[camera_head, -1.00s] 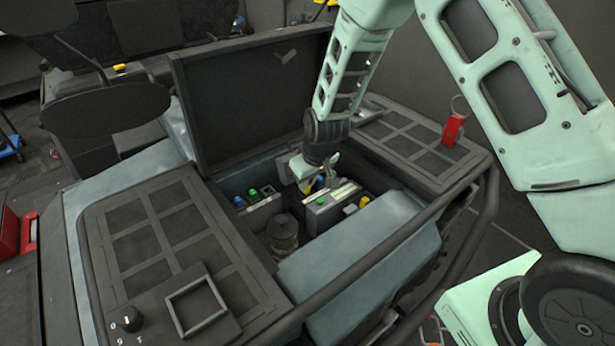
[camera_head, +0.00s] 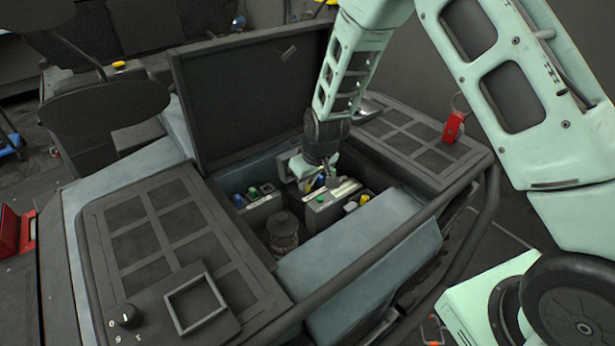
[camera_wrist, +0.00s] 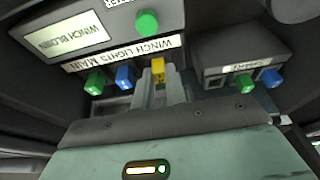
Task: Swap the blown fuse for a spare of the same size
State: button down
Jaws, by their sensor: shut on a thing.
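My gripper (camera_wrist: 158,85) is shut on a yellow fuse (camera_wrist: 158,66) in the wrist view. The fuse is upright at the edge of the grey fuse box (camera_wrist: 110,15), by its strip reading "WINCH LIGHTS MAIN". I cannot tell whether it is seated in a socket. A green fuse (camera_wrist: 95,83) and a blue fuse (camera_wrist: 125,77) stand left of it. A display (camera_wrist: 66,37) seems to read "WINCH BLOWN". A smaller dark box (camera_wrist: 238,48) at right carries a label, seemingly "SPARES", with a green fuse (camera_wrist: 213,80) and a blue fuse (camera_wrist: 271,77).
In the head view the boxes sit in an open bay, under a raised dark lid (camera_head: 247,95). A round dark canister (camera_head: 282,230) stands in the bay. A bar (camera_head: 370,250) runs along the front. A red tag (camera_head: 453,127) sits on the right panel.

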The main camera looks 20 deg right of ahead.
jog(key=c, duration=1.3)
grip_release()
jog(key=shift+c, duration=0.2)
jog(key=shift+r, duration=0.1)
jog(key=b+v, duration=0.2)
jog(key=v, duration=1.5)
jog(key=shift+r, duration=0.15)
jog(key=shift+s, duration=0.1)
